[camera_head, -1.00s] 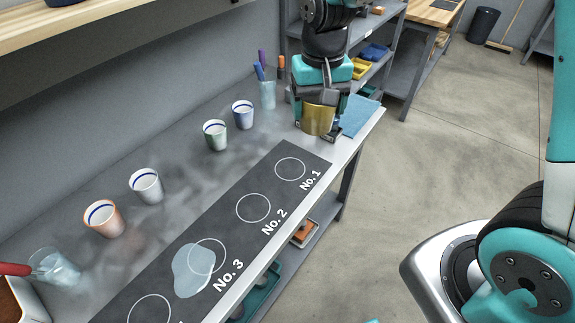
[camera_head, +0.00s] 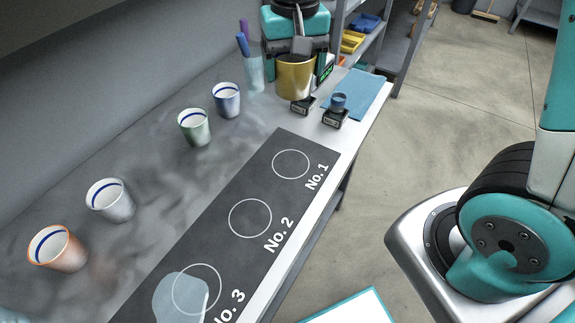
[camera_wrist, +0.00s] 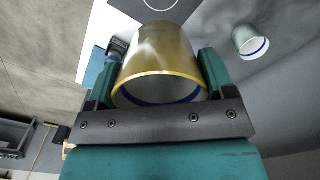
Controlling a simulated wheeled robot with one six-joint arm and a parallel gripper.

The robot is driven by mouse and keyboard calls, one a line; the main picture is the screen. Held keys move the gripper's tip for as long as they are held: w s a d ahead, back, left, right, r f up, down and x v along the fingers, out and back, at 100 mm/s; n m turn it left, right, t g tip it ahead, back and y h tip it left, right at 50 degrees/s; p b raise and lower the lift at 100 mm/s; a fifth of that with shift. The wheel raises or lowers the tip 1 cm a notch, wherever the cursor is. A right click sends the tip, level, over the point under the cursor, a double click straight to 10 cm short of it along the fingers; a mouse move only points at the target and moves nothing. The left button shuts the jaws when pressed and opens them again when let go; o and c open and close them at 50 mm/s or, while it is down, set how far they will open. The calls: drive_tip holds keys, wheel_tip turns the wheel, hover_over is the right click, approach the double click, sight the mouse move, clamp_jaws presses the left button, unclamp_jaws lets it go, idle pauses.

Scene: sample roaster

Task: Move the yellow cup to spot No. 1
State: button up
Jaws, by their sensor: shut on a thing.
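The yellow cup (camera_head: 294,78) is gold-yellow and held upright, above the back part of the bench in the head view. My gripper (camera_head: 297,50) is shut on it. In the wrist view the yellow cup (camera_wrist: 160,62) sits between the two fingers of my gripper (camera_wrist: 158,85), with a blue band inside its rim. Spot No. 1 (camera_head: 291,164) is a white circle at the far end of the dark mat (camera_head: 262,187). The circle is empty. The cup is beyond it, towards the back of the bench.
Blue (camera_head: 227,99), green (camera_head: 194,127), white (camera_head: 110,200) and orange (camera_head: 58,248) cups stand left of the mat. A pen holder (camera_head: 255,74), small dark-based items (camera_head: 335,117) and a blue cloth (camera_head: 357,92) are near the far end. A pale puddle (camera_head: 180,298) lies by No. 3.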

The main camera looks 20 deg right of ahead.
drive_tip(key=shift+w+f+b, duration=0.2)
drive_tip(key=shift+f+b, duration=0.15)
drive_tip(key=shift+f, duration=0.6)
wheel_tip(320, 180, down, 19)
drive_tip(key=shift+a+f, duration=0.1)
drive_tip(key=shift+f, duration=0.2)
drive_tip(key=o, duration=1)
wheel_tip(320, 180, up, 12)
drive_tip(key=s+a+r+n+y, duration=0.1)
drive_tip(key=s+r+n, duration=0.2)
drive_tip(key=s, duration=0.3)
drive_tip(key=s+a+r+n+y, duration=0.1)
drive_tip(key=s+a+r+n, duration=0.1)
drive_tip(key=s+r, duration=0.3)
drive_tip(key=s+a+r+n+y, duration=0.1)
drive_tip(key=s+r+n+y, duration=0.1)
drive_tip(key=s, duration=0.5)
drive_tip(key=shift+s+a+r+n, duration=0.15)
drive_tip(key=shift+r+n, duration=0.3)
drive_tip(key=shift+r, duration=0.05)
drive_tip(key=shift+s+a+r+n, duration=0.1)
drive_tip(key=shift+s+r+n, duration=0.05)
drive_tip(key=shift+r+n, duration=0.35)
